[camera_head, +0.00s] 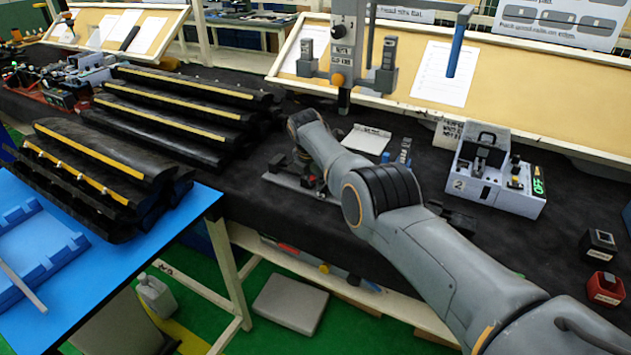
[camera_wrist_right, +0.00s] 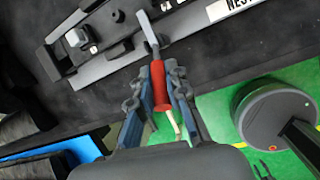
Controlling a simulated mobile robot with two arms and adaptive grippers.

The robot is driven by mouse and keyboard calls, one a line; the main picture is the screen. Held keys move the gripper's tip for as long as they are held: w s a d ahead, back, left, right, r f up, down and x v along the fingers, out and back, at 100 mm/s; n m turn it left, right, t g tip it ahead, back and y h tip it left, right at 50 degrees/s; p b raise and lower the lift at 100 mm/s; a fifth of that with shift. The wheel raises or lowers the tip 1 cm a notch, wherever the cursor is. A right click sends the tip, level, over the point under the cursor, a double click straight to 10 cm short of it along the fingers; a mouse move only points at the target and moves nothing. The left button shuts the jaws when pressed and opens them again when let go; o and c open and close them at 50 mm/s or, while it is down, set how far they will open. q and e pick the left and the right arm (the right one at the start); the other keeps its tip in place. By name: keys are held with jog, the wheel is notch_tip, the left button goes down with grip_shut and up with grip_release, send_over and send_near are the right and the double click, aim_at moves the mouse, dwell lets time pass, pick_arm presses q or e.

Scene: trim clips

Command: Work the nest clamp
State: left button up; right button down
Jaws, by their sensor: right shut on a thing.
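The nest clamp shows in the right wrist view as a metal lever (camera_wrist_right: 148,30) with a red handle (camera_wrist_right: 158,72). My right gripper (camera_wrist_right: 156,92) is shut on this red handle, one finger on each side. The lever reaches toward a grey metal plate (camera_wrist_right: 102,68) that carries a dark block and a bolt-like part. In the head view my right gripper (camera_head: 310,178) is at the grey plate (camera_head: 287,184) on the dark bench. My wrist and forearm hide most of the clamp there. My left gripper is not in view.
A grey box (camera_head: 492,185) marked 2, with a green lit display, stands right of my arm. Black trim pieces with yellow strips (camera_head: 175,108) lie to the left. A grey press-like column (camera_head: 343,50) rises behind. A white label (camera_wrist_right: 228,9) is beside the plate.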

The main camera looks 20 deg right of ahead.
jog(key=shift+f, duration=0.1)
jog(key=c, duration=1.3)
grip_release()
jog(key=shift+v, duration=0.75)
jog(key=v, duration=1)
jog(key=shift+s+r, duration=0.1)
jog(key=shift+r, duration=0.15)
